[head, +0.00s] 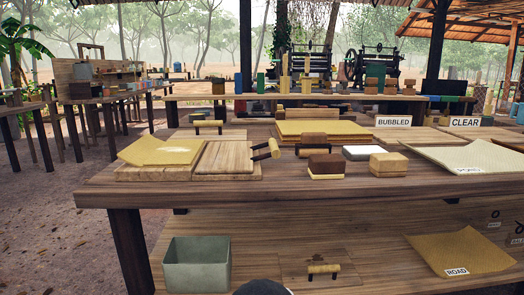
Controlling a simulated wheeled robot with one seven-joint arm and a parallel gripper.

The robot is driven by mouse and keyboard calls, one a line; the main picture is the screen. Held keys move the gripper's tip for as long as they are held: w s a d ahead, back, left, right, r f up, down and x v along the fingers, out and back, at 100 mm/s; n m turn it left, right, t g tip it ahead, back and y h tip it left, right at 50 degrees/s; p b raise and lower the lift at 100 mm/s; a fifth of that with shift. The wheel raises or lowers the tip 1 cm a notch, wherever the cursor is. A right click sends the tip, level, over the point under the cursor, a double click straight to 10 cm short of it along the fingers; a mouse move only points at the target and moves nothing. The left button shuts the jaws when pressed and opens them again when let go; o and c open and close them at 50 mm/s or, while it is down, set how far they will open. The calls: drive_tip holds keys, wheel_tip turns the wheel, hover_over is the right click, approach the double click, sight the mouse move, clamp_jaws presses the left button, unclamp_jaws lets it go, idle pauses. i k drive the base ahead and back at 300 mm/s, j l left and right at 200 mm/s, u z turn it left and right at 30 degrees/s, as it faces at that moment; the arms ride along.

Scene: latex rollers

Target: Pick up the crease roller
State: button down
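Several small rollers with pale yellow barrels and dark frames are in the head view, and I cannot tell which is the crease roller. One roller (208,124) lies at the table's back left. Another roller (265,151) sits at the right edge of the wooden boards, near the middle. A dark-handled tool (312,146), perhaps a roller, lies just right of it, partly hidden by a brown block. One more roller (323,269) lies on a thin board on the lower shelf. My gripper is not in view. A dark rounded shape at the bottom edge may be part of me.
The wooden table (180,191) holds yellow sheets (163,151), a brown block (326,165), a tan block (388,165) and a white block (361,153). A grey bin (197,264) and a sheet labelled ROAD (460,250) are on the lower shelf. The table's front strip is clear.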

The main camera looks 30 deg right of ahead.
sight(311, 142)
drive_tip(key=z, duration=1.25)
